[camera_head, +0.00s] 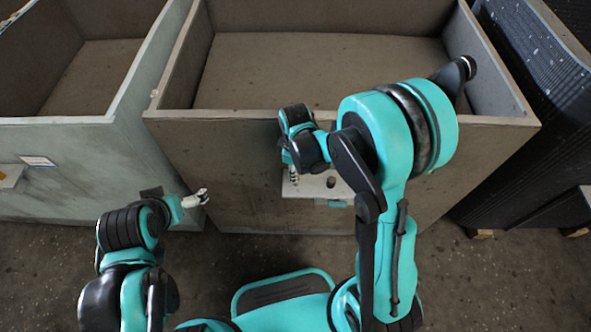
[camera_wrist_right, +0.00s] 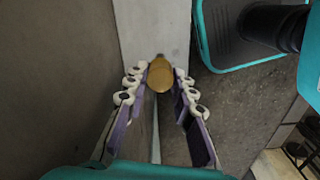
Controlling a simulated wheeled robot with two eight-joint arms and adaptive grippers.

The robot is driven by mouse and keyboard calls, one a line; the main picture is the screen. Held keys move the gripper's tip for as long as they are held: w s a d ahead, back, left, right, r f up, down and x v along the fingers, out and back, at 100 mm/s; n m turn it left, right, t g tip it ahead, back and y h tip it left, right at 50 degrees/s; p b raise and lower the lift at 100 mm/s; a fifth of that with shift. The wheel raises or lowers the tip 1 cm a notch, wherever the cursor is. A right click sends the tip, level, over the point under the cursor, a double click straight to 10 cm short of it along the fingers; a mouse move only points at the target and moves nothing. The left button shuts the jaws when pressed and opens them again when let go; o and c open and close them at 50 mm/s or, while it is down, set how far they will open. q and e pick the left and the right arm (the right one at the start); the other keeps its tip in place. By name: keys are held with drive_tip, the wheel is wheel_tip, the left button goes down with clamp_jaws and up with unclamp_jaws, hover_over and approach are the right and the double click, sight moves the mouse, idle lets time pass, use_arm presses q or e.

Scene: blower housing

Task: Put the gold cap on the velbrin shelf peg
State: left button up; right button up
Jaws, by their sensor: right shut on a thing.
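The gold cap (camera_wrist_right: 160,79) is between the fingertips of my right gripper (camera_wrist_right: 159,70) in the right wrist view, and the gripper is shut on it. In the head view my right gripper (camera_head: 293,176) points down at the left end of a small pale shelf (camera_head: 318,188) on the front of the middle bin. The cap is hidden there by the gripper and wrist. A dark round spot shows on the shelf. No peg can be made out, and no velbrin marking is readable. My left gripper (camera_head: 196,198) is at lower left, away from the shelf; its jaw opening is unclear.
The large grey middle bin (camera_head: 230,122) is open and empty inside. A paler bin (camera_head: 80,150) stands at left with a white label (camera_head: 38,161) and another small shelf (camera_head: 9,176). Dark ribbed panels (camera_head: 530,110) stand at right. Bare floor lies in front.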

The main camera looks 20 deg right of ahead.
drive_tip(key=shift+f, duration=0.6)
drive_tip(key=shift+f+b, duration=0.15)
drive_tip(key=shift+b, duration=0.15)
drive_tip(key=shift+f+b, duration=0.3)
drive_tip(key=shift+f, duration=0.05)
drive_tip(key=shift+f+b, duration=0.9)
drive_tip(key=shift+f, duration=0.05)
drive_tip(key=o, duration=1)
drive_tip(key=shift+r, duration=0.1)
wheel_tip(320, 180, up, 12)
drive_tip(key=shift+f, duration=0.1)
